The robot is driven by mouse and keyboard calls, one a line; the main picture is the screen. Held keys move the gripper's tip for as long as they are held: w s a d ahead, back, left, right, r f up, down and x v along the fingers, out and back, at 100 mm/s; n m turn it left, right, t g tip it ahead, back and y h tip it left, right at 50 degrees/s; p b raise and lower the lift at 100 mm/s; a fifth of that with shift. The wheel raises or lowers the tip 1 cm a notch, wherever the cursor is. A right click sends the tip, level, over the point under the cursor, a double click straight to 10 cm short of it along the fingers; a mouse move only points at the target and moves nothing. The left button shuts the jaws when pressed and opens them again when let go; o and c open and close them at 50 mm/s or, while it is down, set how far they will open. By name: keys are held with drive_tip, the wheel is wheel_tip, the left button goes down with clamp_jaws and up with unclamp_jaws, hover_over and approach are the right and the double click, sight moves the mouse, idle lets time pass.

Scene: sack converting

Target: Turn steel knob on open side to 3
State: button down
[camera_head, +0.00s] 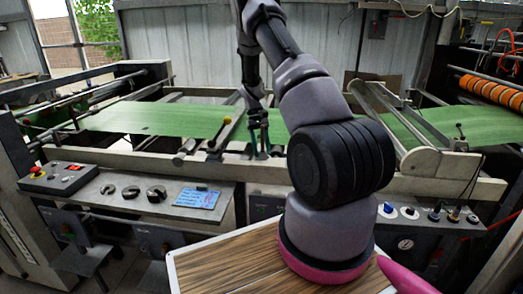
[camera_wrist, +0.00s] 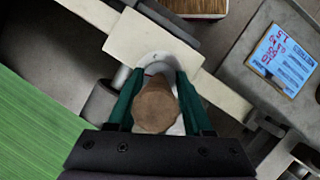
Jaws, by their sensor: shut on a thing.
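In the wrist view a brownish, faceted knob (camera_wrist: 154,108) sits between the two green fingers of my gripper (camera_wrist: 156,82), which is shut on it. A pale round base (camera_wrist: 160,60) shows past the knob, beside a cream plate (camera_wrist: 150,38). I cannot make out any scale numbers or which way the knob points. In the head view my gripper (camera_head: 262,140) reaches down at the machine's cream front rail (camera_head: 230,166), beside the green web. The knob cannot be told apart there.
Green web (camera_head: 170,119) runs across the machine and shows in the wrist view (camera_wrist: 40,145). A lever with a yellow ball (camera_head: 227,121) stands left of my gripper. A blue written card (camera_head: 197,198) lies on the front shelf. A control box (camera_head: 58,177) is at left.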

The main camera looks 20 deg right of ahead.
drive_tip(key=m+y, duration=0.1)
drive_tip(key=m, duration=0.3)
drive_tip(key=m+y, duration=0.1)
drive_tip(key=m, duration=0.1)
drive_tip(key=shift+d+m+t+y, duration=0.25)
drive_tip(key=shift+m+t+y, duration=0.05)
drive_tip(key=shift+t, duration=0.1)
drive_tip(key=m, duration=0.3)
drive_tip(key=m+t+y, duration=0.1)
drive_tip(key=m, duration=0.1)
drive_tip(key=shift+s+d+m+t, duration=0.1)
drive_tip(key=shift+m+t, duration=0.2)
drive_tip(key=shift+m, duration=0.1)
drive_tip(key=shift+c, duration=1.6)
unclamp_jaws()
drive_tip(key=v, duration=1)
drive_tip(key=shift+d+r, duration=0.3)
drive_tip(key=shift+r, duration=0.05)
